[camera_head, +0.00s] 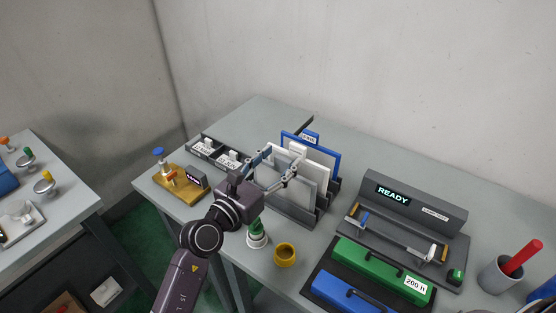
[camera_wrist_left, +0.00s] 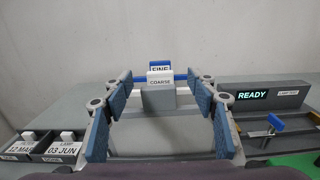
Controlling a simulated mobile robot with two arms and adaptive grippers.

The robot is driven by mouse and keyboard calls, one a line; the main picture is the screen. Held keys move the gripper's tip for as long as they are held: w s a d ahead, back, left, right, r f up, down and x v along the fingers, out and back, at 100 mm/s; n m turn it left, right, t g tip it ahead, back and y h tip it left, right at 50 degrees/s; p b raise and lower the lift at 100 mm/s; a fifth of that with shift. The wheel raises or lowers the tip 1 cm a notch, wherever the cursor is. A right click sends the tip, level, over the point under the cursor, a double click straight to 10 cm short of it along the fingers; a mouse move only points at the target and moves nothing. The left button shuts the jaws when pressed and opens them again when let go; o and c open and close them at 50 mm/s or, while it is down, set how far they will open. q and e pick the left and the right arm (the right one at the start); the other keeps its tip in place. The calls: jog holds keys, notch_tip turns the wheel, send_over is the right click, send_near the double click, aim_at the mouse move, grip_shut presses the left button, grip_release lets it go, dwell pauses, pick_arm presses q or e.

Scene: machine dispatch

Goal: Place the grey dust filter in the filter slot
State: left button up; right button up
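A flat grey filter panel (camera_head: 284,184) stands upright at the front of a dark rack (camera_head: 306,213); its grey tab (camera_wrist_left: 158,98) shows in the left wrist view. Behind it stand a white panel, its tab labelled COARSE (camera_wrist_left: 160,78), and a blue-framed panel (camera_head: 330,160) with a tab labelled FINE (camera_wrist_left: 160,68). My left gripper (camera_head: 277,168) is open over the rack's front. Its two fingers (camera_wrist_left: 162,108) are wide apart, with the grey tab centred between them in the wrist picture and no contact visible. I cannot tell which opening is the filter slot. My right gripper is not visible.
Right of the rack are a console (camera_head: 420,203) reading READY, a green box (camera_head: 380,270) marked 200 h and a blue box (camera_head: 350,292). A yellow ring (camera_head: 285,255) and a green-topped piece (camera_head: 257,238) stand near the front edge. Date-label trays (camera_head: 217,153) lie left.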

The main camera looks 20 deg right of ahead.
pick_arm(q)
jog(key=shift+w, duration=0.1)
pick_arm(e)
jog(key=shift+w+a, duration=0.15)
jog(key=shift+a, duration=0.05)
pick_arm(q)
jog(key=r+b+v, duration=0.1)
jog(key=v, duration=1.1)
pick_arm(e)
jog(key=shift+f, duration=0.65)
